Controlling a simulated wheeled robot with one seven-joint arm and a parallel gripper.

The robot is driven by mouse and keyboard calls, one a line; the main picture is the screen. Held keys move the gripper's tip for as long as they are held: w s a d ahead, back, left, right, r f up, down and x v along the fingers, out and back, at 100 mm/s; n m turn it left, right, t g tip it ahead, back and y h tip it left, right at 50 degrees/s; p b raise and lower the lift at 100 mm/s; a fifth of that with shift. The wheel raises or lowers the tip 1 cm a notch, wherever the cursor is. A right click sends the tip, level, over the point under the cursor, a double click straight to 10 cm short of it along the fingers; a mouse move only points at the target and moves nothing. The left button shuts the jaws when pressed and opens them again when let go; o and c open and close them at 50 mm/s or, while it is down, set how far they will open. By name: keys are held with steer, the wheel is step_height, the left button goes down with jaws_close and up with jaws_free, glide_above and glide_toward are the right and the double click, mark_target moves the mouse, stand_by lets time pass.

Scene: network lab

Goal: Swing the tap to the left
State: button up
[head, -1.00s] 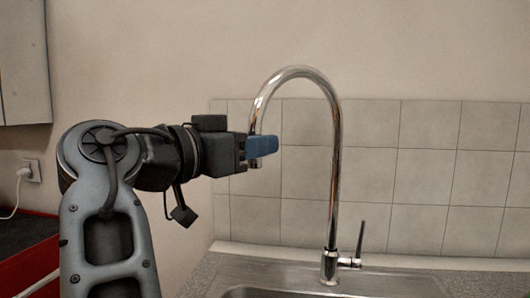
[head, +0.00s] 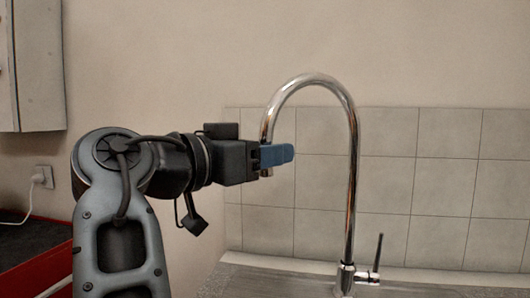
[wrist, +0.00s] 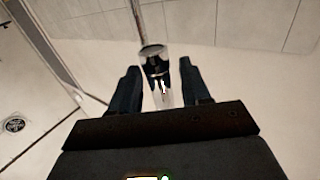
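The chrome tap (head: 352,190) has a tall arched spout that curves over to the left, with its outlet hanging down at the far left of the arc. My gripper (head: 278,154) is level with the outlet, its blue finger crossing in front of the spout's lower end and partly hiding it. In the wrist view, the two dark blue fingers of my gripper (wrist: 160,75) stand apart. The round spout end (wrist: 152,51) shows between them, near the fingertips. I cannot tell whether either finger touches it. The tap's lever (head: 378,254) points up at the right of its base.
A tiled splashback (head: 440,185) runs behind the tap. The steel sink top (head: 260,287) lies below, mostly out of view. A grey cabinet (head: 38,65) hangs at the upper left, above a socket with a white plug (head: 40,178). A red unit (head: 35,262) stands at lower left.

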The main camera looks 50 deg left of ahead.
steer(key=s+b, duration=0.1)
steer(key=s, duration=0.6)
steer(key=shift+s, duration=0.4)
steer(key=shift+d, duration=0.1)
